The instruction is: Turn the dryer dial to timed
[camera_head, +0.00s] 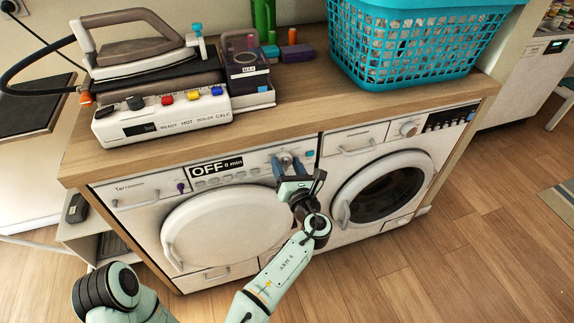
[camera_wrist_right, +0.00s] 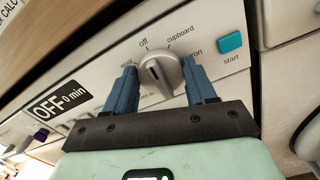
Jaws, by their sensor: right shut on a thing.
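The dryer (camera_head: 228,222) is the left machine under the counter, its round door closed. Its grey dial (camera_wrist_right: 160,73) is on the front panel, and in the head view the dial (camera_head: 285,160) is partly covered by my gripper. Labels around it read "off", "cupboard" and "iron"; one on the left is partly hidden. The dial's dark mark points roughly up, near "off". The display (camera_wrist_right: 60,103) reads "OFF 0 min". My right gripper (camera_wrist_right: 161,84) is shut on the dial, with one blue finger at each side. My left gripper is out of view.
A teal start button (camera_wrist_right: 230,42) lies right of the dial. A washing machine (camera_head: 377,185) stands right of the dryer. The counter (camera_head: 290,92) above holds an iron on its station (camera_head: 163,110) and a teal basket (camera_head: 415,45). The floor in front is clear.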

